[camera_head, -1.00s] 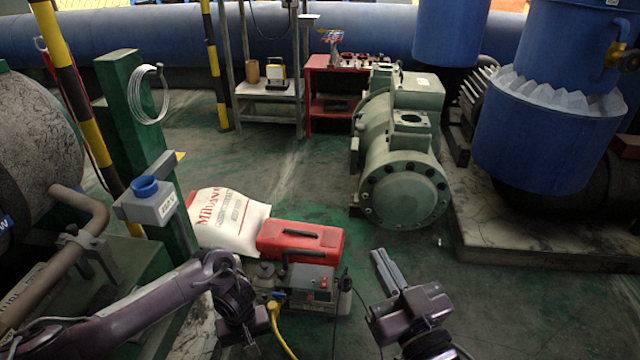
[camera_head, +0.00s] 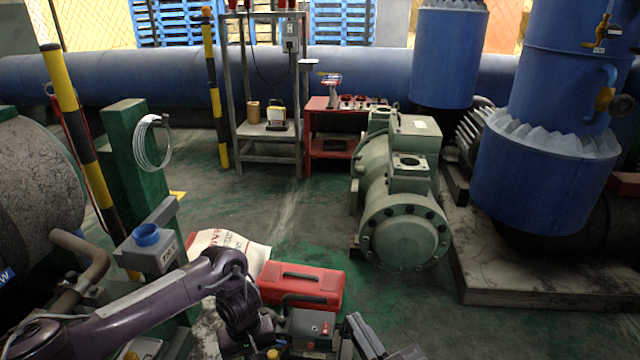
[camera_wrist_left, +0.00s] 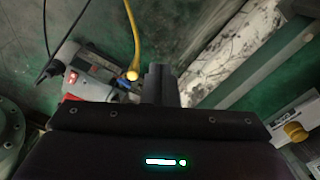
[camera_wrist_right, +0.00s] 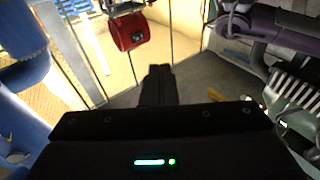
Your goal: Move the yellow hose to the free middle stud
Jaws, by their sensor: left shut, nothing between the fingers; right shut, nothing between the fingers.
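The yellow hose (camera_wrist_left: 133,32) runs down from the top of the left wrist view to a round yellow end (camera_wrist_left: 132,75) beside the grey unit (camera_wrist_left: 95,75). In the head view only a small yellow spot (camera_head: 272,353) shows at the bottom edge. The grey unit (camera_head: 308,324) has a red switch. My left gripper (camera_wrist_left: 160,72) is shut and empty, just right of the hose end in its wrist view; touching cannot be told. My right gripper (camera_head: 362,332) is shut and empty, right of the unit; its fingers also show in its wrist view (camera_wrist_right: 157,75). I cannot make out the middle stud.
A red case (camera_head: 300,285) lies behind the unit, with a white bag (camera_head: 228,243) beyond it. A green compressor (camera_head: 400,215) stands right of centre. A green post (camera_head: 140,180) and grey box (camera_head: 150,248) stand left.

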